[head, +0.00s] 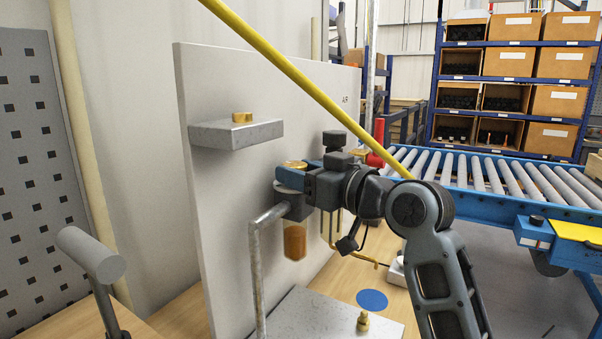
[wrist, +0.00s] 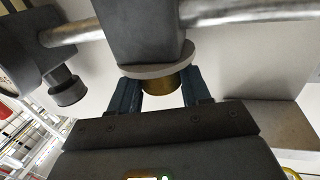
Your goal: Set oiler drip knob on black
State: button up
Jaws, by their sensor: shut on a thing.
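The oiler (head: 292,207) is a dark body on the grey pipe, with an amber bowl (head: 295,243) hanging under it. Its brass drip knob (head: 296,163) shows at the top in the head view, partly hidden by my gripper. My gripper (head: 290,178) reaches in from the right with blue fingers and is shut on the knob. In the wrist view the brass knob (wrist: 158,86) sits between the two fingers of my gripper (wrist: 160,92), against a light grey disc (wrist: 156,66). I cannot make out a black mark or where the knob points.
A pale upright panel (head: 225,190) stands behind the oiler. A grey block (head: 235,133) with a brass piece juts from it at upper left. A yellow pole (head: 300,75) crosses in front. A roller conveyor (head: 490,180) and box shelves stand at right.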

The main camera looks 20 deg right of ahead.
jog(key=shift+f+y+b, duration=0.15)
jog(key=shift+y+b, duration=0.15)
jog(key=shift+b, duration=0.1)
jog(key=n+g+y+b, duration=0.1)
jog(key=b, duration=0.1)
jog(key=n+g+y+b, duration=0.1)
jog(key=n+y+b, duration=0.1)
jog(key=shift+w+d+f+y, duration=0.15)
jog(key=shift+d+y, duration=0.15)
jog(key=n+g+y+b, duration=0.2)
jog(key=g+y+b, duration=0.1)
jog(key=shift+w+n, duration=0.1)
jog(key=shift+n, duration=0.3)
jog(key=n+g+y+b, duration=0.1)
jog(key=g, duration=0.1)
jog(key=n+g+y+b, duration=0.2)
jog(key=shift+w+d+r+g, duration=0.15)
jog(key=shift+w+r+g, duration=0.05)
jog(key=shift+g, duration=0.2)
jog(key=shift+w+n+g+y+b, duration=0.1)
jog(key=shift+n+g+y+b, duration=0.25)
jog(key=shift+n+g, duration=0.7)
jog(key=shift+w+n+g+y+b, duration=0.1)
jog(key=shift+n+g+y+b, duration=0.2)
jog(key=shift+n+g, duration=0.75)
jog(key=shift+g, duration=0.5)
jog(key=o, duration=1.1)
jog(key=shift+c, duration=0.2)
jog(key=shift+r, duration=0.1)
